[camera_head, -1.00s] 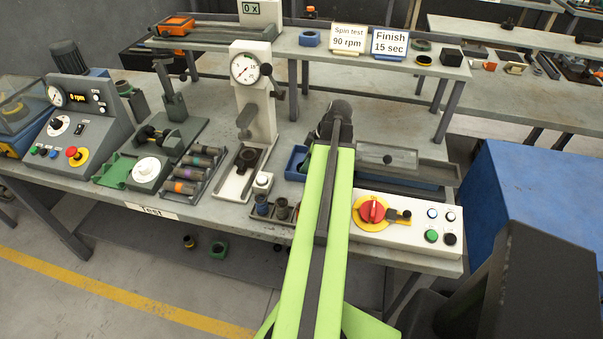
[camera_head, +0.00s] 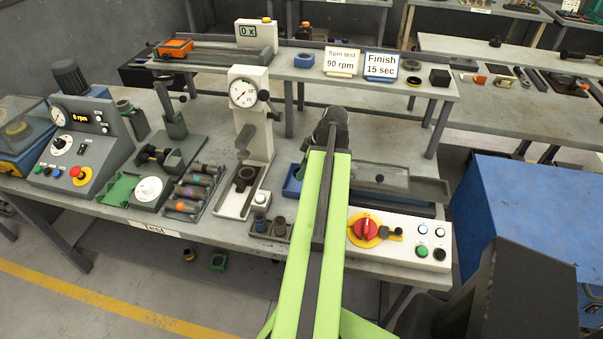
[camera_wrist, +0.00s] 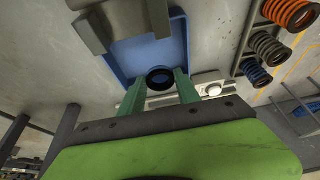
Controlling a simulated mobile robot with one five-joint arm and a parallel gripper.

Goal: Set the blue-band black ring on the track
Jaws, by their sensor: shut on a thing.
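My gripper (camera_wrist: 160,88) has green fingers and is shut on a small black ring (camera_wrist: 160,71) in the wrist view. Its hole faces the camera; a blue band on it cannot be made out. The ring is in front of a blue tray (camera_wrist: 120,60), and I cannot tell whether it touches it. In the head view my arm hides the fingers and ring. A long grey channel (camera_head: 425,187), possibly the track, lies on the bench right of my arm. The blue tray's left end (camera_head: 291,186) shows left of my arm.
The press (camera_head: 250,120) with its dial stands left of my arm. A white control panel (camera_head: 395,238) with a red knob lies at right. Several coil springs (camera_wrist: 270,47) show in the wrist view. A raised shelf (camera_head: 310,76) runs behind. A blue cabinet (camera_head: 520,210) stands right.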

